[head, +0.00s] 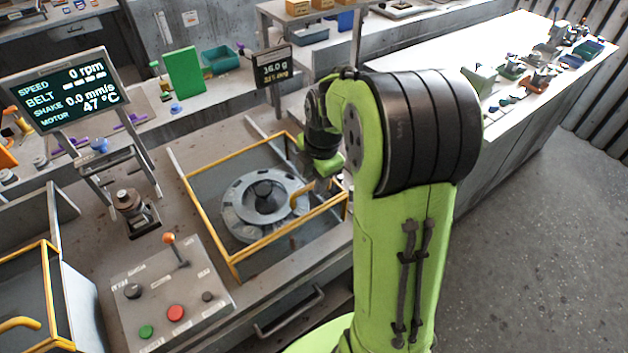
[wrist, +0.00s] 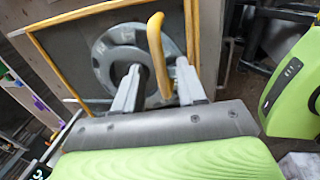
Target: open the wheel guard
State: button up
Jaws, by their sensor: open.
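The wheel guard (head: 203,221) is a clear panel in a yellow frame, lying down over a grey ring-shaped wheel (head: 240,194) in the bench. In the wrist view the guard's frame (wrist: 66,77) and the wheel (wrist: 103,58) show behind the fingers. The guard's yellow bar handle (wrist: 156,45) stands up between the two grey fingers of my gripper (wrist: 158,68). The fingers are apart, one on each side of the handle; whether either touches it I cannot tell. In the head view my gripper (head: 322,186) is over the guard's right side, partly hidden by my arm.
A control box (head: 172,290) with a lever and red and green buttons stands in front left. A screen (head: 62,90) reads 0 rpm. A second yellow-framed guard (head: 48,290) is at the lower left. A small display (head: 272,68) stands behind. Open floor lies at right.

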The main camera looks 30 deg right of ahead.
jog(key=shift+w+f, duration=0.1)
jog(key=shift+f, duration=0.4)
grip_shut()
jog(key=shift+a, duration=0.1)
